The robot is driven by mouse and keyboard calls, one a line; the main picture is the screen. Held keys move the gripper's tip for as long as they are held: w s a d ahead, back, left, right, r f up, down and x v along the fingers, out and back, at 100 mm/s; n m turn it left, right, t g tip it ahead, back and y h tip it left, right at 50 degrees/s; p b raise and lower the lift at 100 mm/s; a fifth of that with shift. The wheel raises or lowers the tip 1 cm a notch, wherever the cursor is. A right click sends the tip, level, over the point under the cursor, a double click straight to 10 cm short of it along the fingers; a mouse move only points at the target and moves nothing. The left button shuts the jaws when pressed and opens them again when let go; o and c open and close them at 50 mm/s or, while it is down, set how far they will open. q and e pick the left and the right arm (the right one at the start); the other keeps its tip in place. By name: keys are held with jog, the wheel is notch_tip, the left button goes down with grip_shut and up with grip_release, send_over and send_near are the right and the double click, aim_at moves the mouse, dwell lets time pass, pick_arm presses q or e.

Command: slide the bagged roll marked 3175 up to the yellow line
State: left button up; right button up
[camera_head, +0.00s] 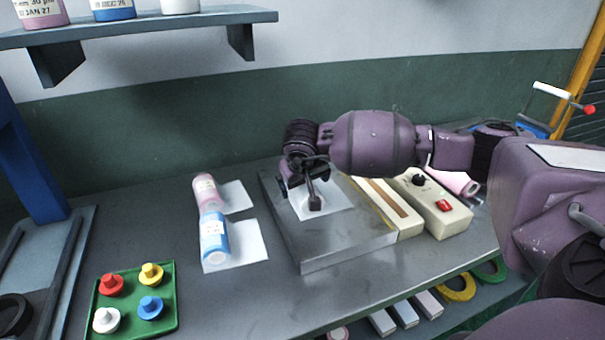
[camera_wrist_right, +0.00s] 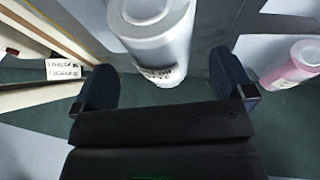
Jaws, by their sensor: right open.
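My right gripper (camera_head: 300,195) is open above a metal plate (camera_head: 340,250) on the bench. In the right wrist view, a whitish roll (camera_wrist_right: 152,35) with small dark print lies between and beyond the two spread fingers of the gripper (camera_wrist_right: 165,85). A gap shows on each side of it. I cannot read the print, so I cannot confirm 3175. In the head view the gripper hides that roll, and a white sheet (camera_head: 335,207) shows on the plate. A thin yellowish strip (camera_head: 372,209) runs along the plate's right side; I cannot tell whether it is the yellow line. My left gripper is not visible.
A beige bar unit (camera_head: 405,218) and a control box (camera_head: 440,212) with a red switch stand right of the plate. Pink (camera_head: 205,190) and blue (camera_head: 214,235) rolls lie to the left. A green tray (camera_head: 165,310) with coloured knobs is front left.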

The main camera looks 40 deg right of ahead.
jog(key=shift+x, duration=1.8)
jog(key=c, duration=1.1)
jog(key=shift+d, duration=0.15)
jog(key=shift+c, duration=0.3)
